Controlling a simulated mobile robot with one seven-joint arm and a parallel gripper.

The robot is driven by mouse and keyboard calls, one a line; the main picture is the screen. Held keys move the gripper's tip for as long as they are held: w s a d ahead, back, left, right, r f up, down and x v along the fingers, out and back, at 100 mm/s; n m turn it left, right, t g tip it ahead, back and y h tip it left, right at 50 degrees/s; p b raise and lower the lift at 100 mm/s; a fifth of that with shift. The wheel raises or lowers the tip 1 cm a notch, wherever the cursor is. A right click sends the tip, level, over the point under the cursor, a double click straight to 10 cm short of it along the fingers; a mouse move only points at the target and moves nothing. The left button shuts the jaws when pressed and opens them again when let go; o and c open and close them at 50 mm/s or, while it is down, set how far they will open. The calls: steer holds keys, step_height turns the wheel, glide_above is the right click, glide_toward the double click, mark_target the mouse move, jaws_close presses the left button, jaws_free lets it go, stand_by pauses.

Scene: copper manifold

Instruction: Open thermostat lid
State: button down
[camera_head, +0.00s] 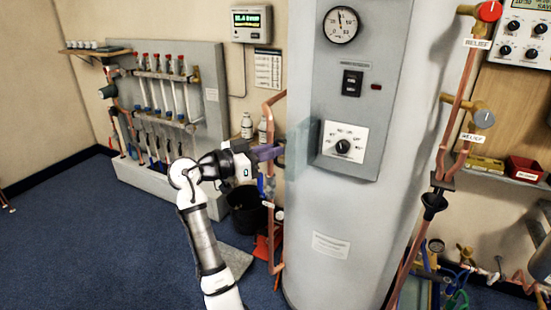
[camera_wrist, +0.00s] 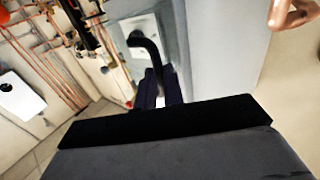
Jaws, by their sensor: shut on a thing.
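The thermostat is a white dial plate (camera_head: 344,142) with a black knob, on the grey control panel of the tall cylindrical tank. Its lid (camera_head: 303,148) is a clear, greenish pane. It stands out from the panel at the plate's left side, swung open, and the dial shows uncovered in the head view. My gripper (camera_head: 279,151) is at the lid's left, with its purple fingers against it. In the wrist view, my gripper's fingers (camera_wrist: 160,88) are closed at a curved black handle (camera_wrist: 150,52) in front of a pale plate. The exact contact is partly hidden.
A pressure gauge (camera_head: 341,25) and a black switch (camera_head: 352,83) sit above the thermostat. Copper pipes (camera_head: 272,225) run close beside my gripper, left of the tank. A black bucket (camera_head: 247,212) stands below my arm. The blue carpet (camera_head: 110,240) at left is clear.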

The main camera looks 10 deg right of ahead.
steer(key=shift+w+d, duration=0.2)
steer(key=shift+w, duration=0.05)
stand_by(0.3)
steer(key=c, duration=1.5)
jaws_free()
steer(key=shift+d, duration=0.2)
steer(key=shift+a, duration=0.3)
steer(key=b+v, duration=0.2)
steer(key=v, duration=1.1)
steer(key=shift+a, duration=0.45)
steer(key=shift+s, duration=0.1)
